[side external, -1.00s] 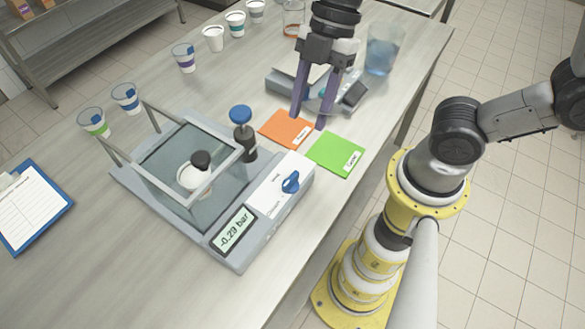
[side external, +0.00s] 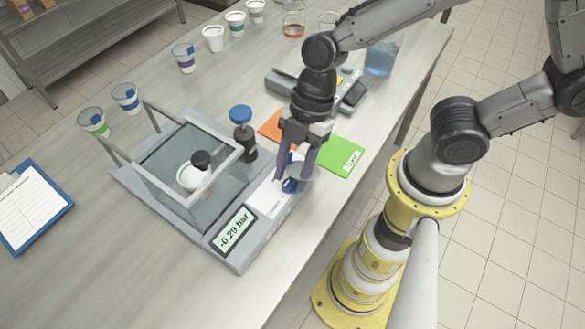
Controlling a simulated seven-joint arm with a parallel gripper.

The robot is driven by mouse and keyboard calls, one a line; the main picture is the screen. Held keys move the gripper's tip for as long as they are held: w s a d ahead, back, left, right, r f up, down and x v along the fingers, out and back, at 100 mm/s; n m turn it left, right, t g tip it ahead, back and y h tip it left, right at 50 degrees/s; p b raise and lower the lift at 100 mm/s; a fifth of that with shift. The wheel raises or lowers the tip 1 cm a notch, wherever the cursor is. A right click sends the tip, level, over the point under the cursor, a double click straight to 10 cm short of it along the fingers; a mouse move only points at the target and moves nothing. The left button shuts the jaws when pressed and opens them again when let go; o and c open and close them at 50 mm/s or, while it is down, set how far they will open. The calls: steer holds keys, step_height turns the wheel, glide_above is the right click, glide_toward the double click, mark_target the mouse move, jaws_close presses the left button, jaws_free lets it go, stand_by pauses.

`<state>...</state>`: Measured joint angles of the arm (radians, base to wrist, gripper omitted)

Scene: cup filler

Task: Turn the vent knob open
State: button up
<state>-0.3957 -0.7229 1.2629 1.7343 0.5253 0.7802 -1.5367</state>
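The blue vent knob (side external: 289,186) sits on the white control panel (side external: 266,199) at the right side of the grey vacuum device (side external: 233,263). My gripper (side external: 292,184) points down over the knob, with its purple fingers on either side of it. The fingers partly hide the knob, and I cannot tell whether they touch it. The display (side external: 233,230) reads -0.29 bar. A glass chamber (side external: 160,165) on the device holds a white cup with a dark top (side external: 195,172).
A blue-topped plunger (side external: 241,118) stands close to the left of my gripper. Orange (side external: 270,127) and green (side external: 345,156) cards lie behind it. A scale (side external: 355,96) and beakers are farther back. Several cups line the left, near a clipboard (side external: 30,205).

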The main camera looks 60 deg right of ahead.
jaws_close()
stand_by(0.6)
